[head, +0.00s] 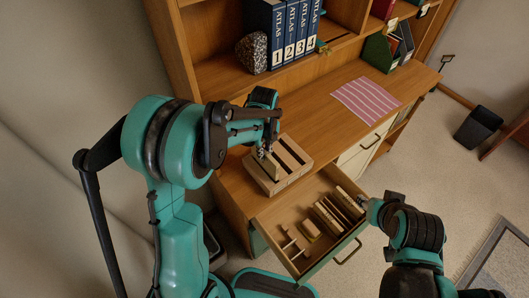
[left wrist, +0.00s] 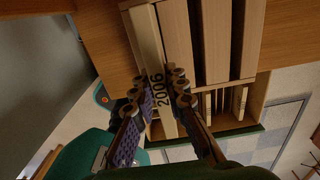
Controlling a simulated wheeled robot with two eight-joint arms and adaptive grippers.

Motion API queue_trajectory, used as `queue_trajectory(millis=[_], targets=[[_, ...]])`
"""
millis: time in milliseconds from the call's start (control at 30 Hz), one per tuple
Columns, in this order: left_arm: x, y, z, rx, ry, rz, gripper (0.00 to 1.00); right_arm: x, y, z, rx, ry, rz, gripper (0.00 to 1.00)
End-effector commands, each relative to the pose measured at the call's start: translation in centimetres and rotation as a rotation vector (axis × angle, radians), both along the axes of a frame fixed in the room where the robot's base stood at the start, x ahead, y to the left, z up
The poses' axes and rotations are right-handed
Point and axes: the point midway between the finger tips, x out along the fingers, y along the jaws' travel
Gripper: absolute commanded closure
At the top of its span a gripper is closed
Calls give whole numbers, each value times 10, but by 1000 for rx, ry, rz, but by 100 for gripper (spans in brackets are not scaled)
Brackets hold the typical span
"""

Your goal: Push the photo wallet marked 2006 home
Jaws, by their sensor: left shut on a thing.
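The photo wallet marked 2006 (left wrist: 158,92) is a pale, narrow piece, its number facing the left wrist camera. My left gripper (left wrist: 167,98) is shut on it, one finger on each side. The wallet stands at the slotted wooden holder (left wrist: 212,38), along its left side in the left wrist view. In the head view the holder (head: 292,158) sits on the desk, and my left gripper (head: 264,150) is over its left part. How deep the wallet sits cannot be told. My right gripper (head: 370,206) is by the right corner of the open drawer; its fingers are too small to read.
The open drawer (head: 278,243) below the holder contains several small wooden pieces. Blue atlases (head: 287,32) and a speckled stone (head: 252,52) stand on the shelf behind. A pink striped sheet (head: 366,99) lies on the desk to the right. The desk between holder and sheet is clear.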

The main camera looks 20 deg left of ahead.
Motion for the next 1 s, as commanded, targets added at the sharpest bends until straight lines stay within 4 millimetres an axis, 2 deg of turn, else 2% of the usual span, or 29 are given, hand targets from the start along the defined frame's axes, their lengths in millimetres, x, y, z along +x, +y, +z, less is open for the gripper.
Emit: queue_trajectory(millis=[533, 1000], targets=[[0, 0, -1, 0, 0, 0, 100, 0, 0, -3, 0, 0, 0, 60], [0, 0, -12, 0, 0, 0, 100, 0, 0, -13, 0, 0, 0, 60]])
